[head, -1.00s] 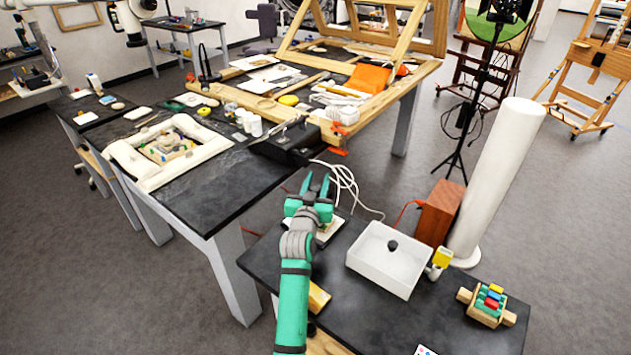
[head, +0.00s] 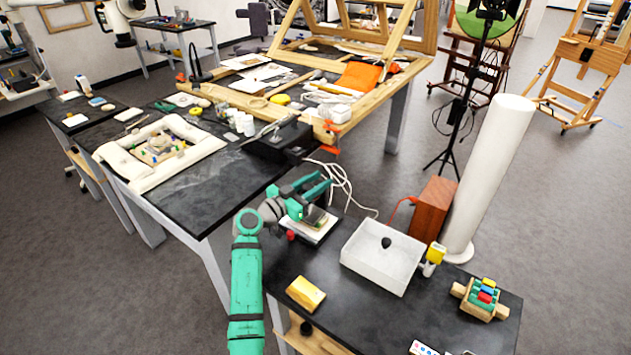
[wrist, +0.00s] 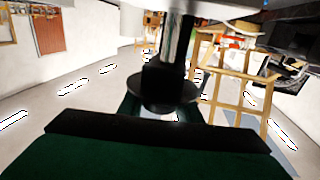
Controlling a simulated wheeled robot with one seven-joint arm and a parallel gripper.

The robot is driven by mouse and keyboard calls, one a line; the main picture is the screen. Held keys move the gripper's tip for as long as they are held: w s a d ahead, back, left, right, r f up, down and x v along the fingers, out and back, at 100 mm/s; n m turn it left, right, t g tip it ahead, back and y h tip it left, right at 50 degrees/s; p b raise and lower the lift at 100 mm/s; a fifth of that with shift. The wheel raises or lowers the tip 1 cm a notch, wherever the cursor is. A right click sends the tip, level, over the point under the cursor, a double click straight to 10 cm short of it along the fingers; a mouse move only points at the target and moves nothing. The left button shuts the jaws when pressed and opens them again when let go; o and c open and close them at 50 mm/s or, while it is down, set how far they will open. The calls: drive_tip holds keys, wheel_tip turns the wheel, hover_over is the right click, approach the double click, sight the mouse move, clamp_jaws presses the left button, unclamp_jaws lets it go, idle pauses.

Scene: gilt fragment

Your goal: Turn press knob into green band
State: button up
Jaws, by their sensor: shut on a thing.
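My gripper (head: 318,187), teal, is at the left end of the low black bench, turned sideways with its fingers toward the right. In the wrist view, a black knob-like part (wrist: 165,88) with a wide disc and a shiny metal shaft stands between the green fingers (wrist: 166,112). I take it as the press knob; the fingers are shut on it. In the head view my gripper hides the knob. A small press (head: 313,232) with a pale base sits below my gripper, partly covered by it. I cannot make out a green band in either view.
A white open tray (head: 383,257) with a dark knob-like piece stands right of the press. A yellow block (head: 306,293) lies in front. A wooden box (head: 433,208) and a tall white cylinder (head: 490,180) stand behind the tray. White cables (head: 345,185) run behind the press.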

drive_tip(key=m+g+h, duration=0.2)
drive_tip(key=m+g, duration=0.1)
drive_tip(key=g, duration=0.1)
drive_tip(key=shift+s+d+h, duration=0.4)
drive_tip(key=shift+c, duration=0.2)
drive_tip(key=shift+s+d+m+g+h, duration=0.1)
drive_tip(key=shift+s+m+g+h, duration=0.15)
drive_tip(key=shift+m+g, duration=0.4)
drive_tip(key=shift+s+d+m+g+h, duration=0.15)
drive_tip(key=shift+m+g+h, duration=0.25)
drive_tip(key=shift+g, duration=0.45)
drive_tip(key=shift+s+f+m+g, duration=0.1)
drive_tip(key=shift+f+m+g, duration=0.05)
drive_tip(key=shift+m+g, duration=0.15)
drive_tip(key=o, duration=1.1)
drive_tip(key=shift+a, duration=0.1)
drive_tip(key=shift+a, duration=0.6)
drive_tip(key=v, duration=0.9)
drive_tip(key=shift+s+a, duration=0.2)
drive_tip(key=shift+a, duration=0.1)
